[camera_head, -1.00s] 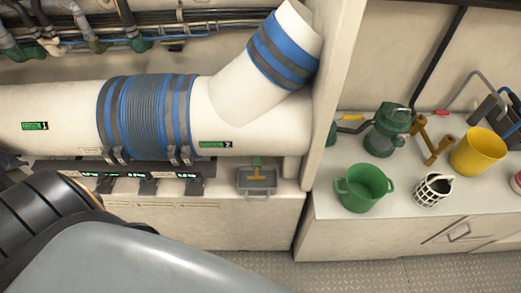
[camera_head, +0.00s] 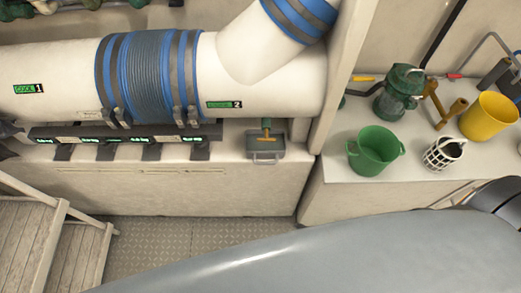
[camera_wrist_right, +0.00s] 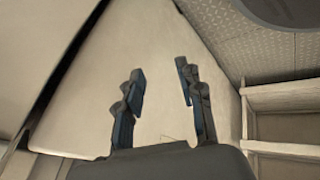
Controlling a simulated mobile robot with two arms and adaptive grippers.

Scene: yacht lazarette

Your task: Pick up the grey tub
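The grey tub (camera_head: 264,154) is a small box with a wire handle at its front. In the head view it sits at the right end of the ledge below the big white pipe. A green and yellow fitting shows at its back edge. My right gripper (camera_wrist_right: 163,88) shows in the right wrist view, its two dark fingers apart with nothing between them. The tub is not recognisable in that view. Neither gripper shows in the head view.
A green bucket (camera_head: 375,152), a white lattice basket (camera_head: 440,156), a yellow bucket (camera_head: 489,116) and a green lantern (camera_head: 402,92) stand on the right counter. A partition (camera_head: 345,65) rises between tub and counter. Wooden steps (camera_head: 60,225) stand lower left. My arm link covers the bottom.

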